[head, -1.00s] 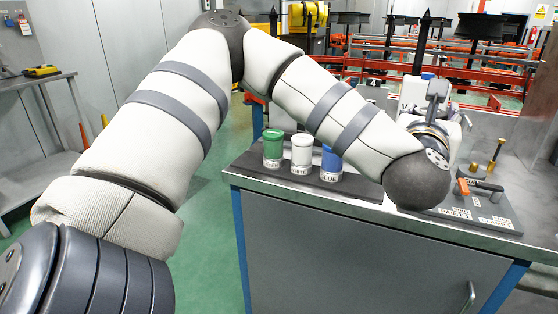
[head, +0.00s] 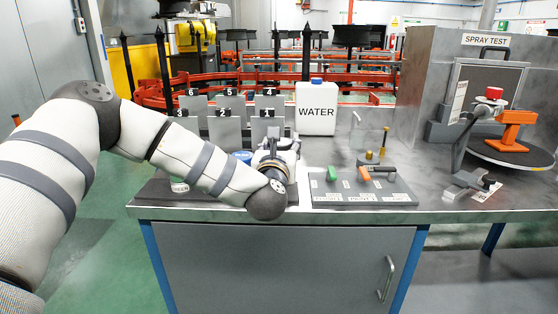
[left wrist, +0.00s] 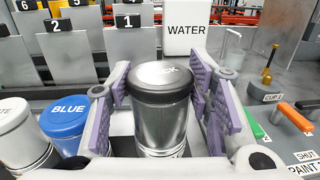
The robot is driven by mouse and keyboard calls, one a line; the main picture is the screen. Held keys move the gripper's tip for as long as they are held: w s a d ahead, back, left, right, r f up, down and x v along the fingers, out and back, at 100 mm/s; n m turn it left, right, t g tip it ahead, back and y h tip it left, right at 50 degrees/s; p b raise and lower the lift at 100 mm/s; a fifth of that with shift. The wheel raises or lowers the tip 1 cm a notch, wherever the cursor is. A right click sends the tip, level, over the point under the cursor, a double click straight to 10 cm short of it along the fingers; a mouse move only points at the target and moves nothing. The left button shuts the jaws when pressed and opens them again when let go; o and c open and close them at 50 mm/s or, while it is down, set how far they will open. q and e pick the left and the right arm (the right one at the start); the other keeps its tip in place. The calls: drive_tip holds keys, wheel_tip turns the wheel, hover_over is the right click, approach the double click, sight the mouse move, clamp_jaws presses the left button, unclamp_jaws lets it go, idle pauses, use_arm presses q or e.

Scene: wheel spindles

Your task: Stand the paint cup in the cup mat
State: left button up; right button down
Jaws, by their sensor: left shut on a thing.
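My left gripper (left wrist: 165,105) is shut on a metal paint can with a black lid (left wrist: 162,84), upright between its purple pads; the lid lettering is partly hidden. In the head view my left gripper (head: 275,150) is over the bench's left part, and my arm hides most of the can. A clear cup-like vessel (head: 368,138) stands behind the lever panel. I cannot tell which surface is the cup mat. My right gripper is not in view.
A blue-lidded can (left wrist: 62,120) and a white-lidded can (left wrist: 12,112) stand left of the gripper. Numbered grey plates (head: 225,130) and a white WATER jug (head: 316,110) stand behind. The lever panel (head: 322,198) lies right. A spray booth (head: 420,85) fills the right end.

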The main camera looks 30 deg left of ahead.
use_arm(q)
drive_tip(key=f, duration=0.3)
drive_tip(key=shift+w+a+f, duration=0.2)
drive_tip(key=shift+a+f, duration=0.1)
drive_tip(key=shift+f, duration=0.1)
drive_tip(key=shift+r, duration=0.1)
drive_tip(key=shift+f+b, duration=0.25)
drive_tip(key=shift+b, duration=0.05)
drive_tip(key=o, duration=1.4)
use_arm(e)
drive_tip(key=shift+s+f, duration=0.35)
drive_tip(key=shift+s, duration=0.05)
use_arm(q)
drive_tip(key=shift+r, duration=0.15)
